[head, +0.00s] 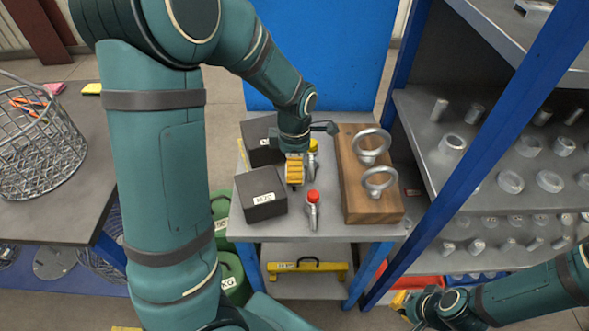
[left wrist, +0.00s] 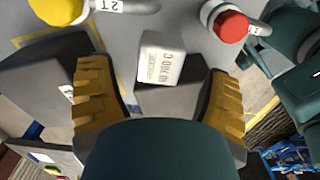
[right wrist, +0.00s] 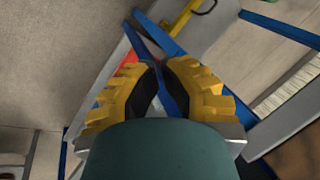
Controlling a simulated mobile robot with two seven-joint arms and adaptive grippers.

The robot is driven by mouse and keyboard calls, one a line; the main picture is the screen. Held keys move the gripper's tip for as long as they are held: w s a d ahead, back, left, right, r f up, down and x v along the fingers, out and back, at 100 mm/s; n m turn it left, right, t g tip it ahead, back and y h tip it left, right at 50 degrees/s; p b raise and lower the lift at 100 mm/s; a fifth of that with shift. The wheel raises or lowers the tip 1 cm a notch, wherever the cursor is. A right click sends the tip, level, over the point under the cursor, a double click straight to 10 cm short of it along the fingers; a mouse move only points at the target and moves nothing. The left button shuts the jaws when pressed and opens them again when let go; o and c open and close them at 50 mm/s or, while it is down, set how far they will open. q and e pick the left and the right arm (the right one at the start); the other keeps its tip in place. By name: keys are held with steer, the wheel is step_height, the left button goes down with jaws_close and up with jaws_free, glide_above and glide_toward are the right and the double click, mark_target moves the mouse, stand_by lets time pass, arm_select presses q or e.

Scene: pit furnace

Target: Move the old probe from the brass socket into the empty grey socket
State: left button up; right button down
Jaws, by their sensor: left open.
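I cannot recognise a probe, a brass socket or an empty grey socket in any view. My left gripper (head: 294,182) points down over the small grey table, open. In the left wrist view, a light grey block with printed characters (left wrist: 162,58) shows between its spread fingers (left wrist: 160,100), with no visible grip on it. A red-capped metal piece (head: 313,198) and a yellow-capped one (head: 313,147) lie on the table beside the gripper; the yellow one is partly hidden by it. My right gripper (head: 401,300) is low at the right, fingertips together (right wrist: 160,66), holding nothing visible.
Two dark blocks (head: 262,195) sit at the table's left. A wooden block (head: 372,209) with two metal rings stands at its right. A blue-framed shelf (head: 480,140) with metal pieces is further right. A wire basket (head: 40,150) stands on the left bench.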

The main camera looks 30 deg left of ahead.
arm_select(q)
step_height(320, 180, up, 7)
steer(key=shift+r+p, duration=0.1)
steer(key=shift+p, duration=0.7)
steer(key=shift+o, duration=0.5)
steer(key=shift+r, duration=0.2)
steer(key=shift+s+a+f+h+p, duration=0.15)
steer(key=shift+s+a+h+p, duration=0.3)
steer(key=shift+h, duration=0.25)
steer(key=shift+s+a+t+h+p, duration=0.3)
steer(key=shift+a+t+h, duration=0.1)
steer(key=shift+a+h, duration=0.1)
steer(key=shift+t+h, duration=0.7)
steer(key=x, duration=0.4)
steer(key=a+x, duration=0.1)
steer(key=x, duration=0.1)
steer(key=shift+d+f+b, duration=0.1)
steer(key=shift+f+b, duration=0.3)
steer(key=shift+f, duration=0.15)
steer(key=shift+b+x, duration=0.6)
steer(key=shift+x, duration=2.05)
steer(key=shift+s, duration=0.15)
arm_select(e)
steer(key=shift+w+d+r, duration=0.15)
steer(key=shift+w+r, duration=0.5)
steer(key=shift+r, duration=0.05)
